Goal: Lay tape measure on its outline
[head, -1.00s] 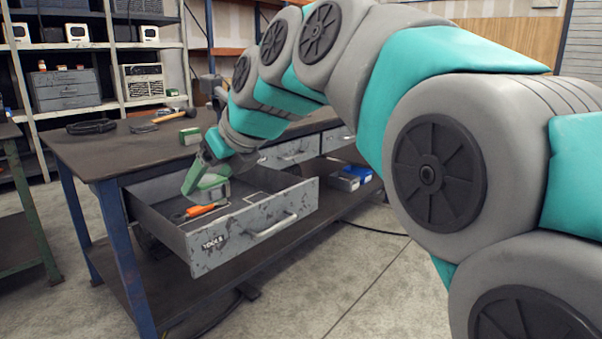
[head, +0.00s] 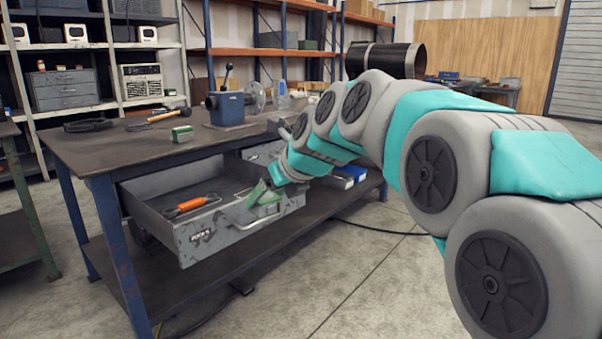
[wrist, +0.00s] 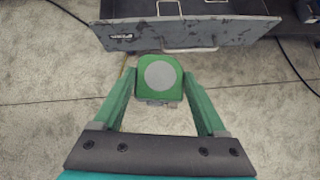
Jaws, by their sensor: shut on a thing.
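The tape measure (wrist: 160,78), green with a round grey disc, sits between the fingertips of my gripper (wrist: 160,86), which is shut on it. In the wrist view it is over the floor, just in front of the drawer front (wrist: 190,36). In the head view my gripper (head: 262,198) is at the right part of the open drawer's front (head: 215,232), and the tape measure is hard to make out there. A pale outline (head: 241,193) shows on the drawer floor, partly hidden behind the drawer front and my gripper.
On the workbench (head: 115,150) are a small green box (head: 182,134), a hammer (head: 168,115) and a blue vise-like tool (head: 228,108). Blue and grey bins (head: 348,174) stand on the lower shelf. The floor in front is open.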

